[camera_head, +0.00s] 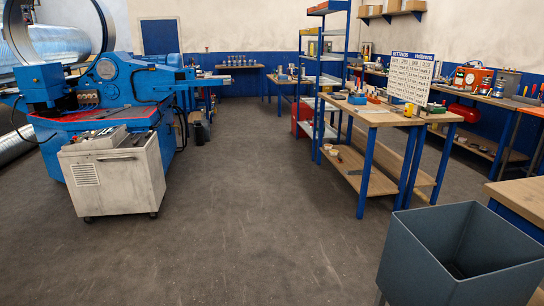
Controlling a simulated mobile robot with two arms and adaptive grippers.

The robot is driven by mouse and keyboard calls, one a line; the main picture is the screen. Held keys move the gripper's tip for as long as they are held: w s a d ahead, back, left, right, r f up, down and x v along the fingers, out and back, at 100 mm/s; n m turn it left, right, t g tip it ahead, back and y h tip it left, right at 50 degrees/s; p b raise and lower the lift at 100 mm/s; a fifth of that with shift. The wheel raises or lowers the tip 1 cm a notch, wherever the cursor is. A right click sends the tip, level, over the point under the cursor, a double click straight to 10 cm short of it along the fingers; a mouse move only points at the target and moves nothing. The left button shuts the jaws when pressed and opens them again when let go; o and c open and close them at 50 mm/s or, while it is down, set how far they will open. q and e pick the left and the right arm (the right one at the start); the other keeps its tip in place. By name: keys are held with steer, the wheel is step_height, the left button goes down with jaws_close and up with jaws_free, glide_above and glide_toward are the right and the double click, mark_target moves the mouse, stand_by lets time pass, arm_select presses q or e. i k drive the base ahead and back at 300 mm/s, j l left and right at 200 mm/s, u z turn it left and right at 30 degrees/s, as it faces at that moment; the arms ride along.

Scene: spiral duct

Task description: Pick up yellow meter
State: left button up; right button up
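I cannot make out a yellow meter for certain. A small yellow item (408,110) stands on the middle workbench, in front of the white fittings board, but it is too small to identify. Another yellowish thing (459,77) is on the right-hand bench, left of an orange-red machine. A third yellowish object (312,48) shows beside the blue shelf rack. Neither of my grippers is in view.
A blue machine (120,85) and a white wheeled cabinet (115,176) stand at left. The wooden workbench (366,116) is right of centre, beside a blue shelf rack (322,85). A grey bin (440,262) stands front right. The grey floor (250,210) between is clear.

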mark_target(409, 107)
steer(key=i+j, duration=0.1)
steer(key=i, duration=1.1)
steer(key=i+j, duration=0.1)
steer(key=i, duration=1.05)
steer(key=i+l+z, duration=0.15)
steer(key=i+z, duration=0.15)
steer(key=i, duration=0.2)
steer(key=i+z, duration=0.3)
steer(key=i, duration=0.15)
steer(key=i+z, duration=0.35)
steer(key=i, duration=0.15)
steer(key=i+j+z, duration=0.3)
steer(key=i, duration=0.2)
steer(key=i+j+z, duration=0.3)
steer(key=i, duration=0.15)
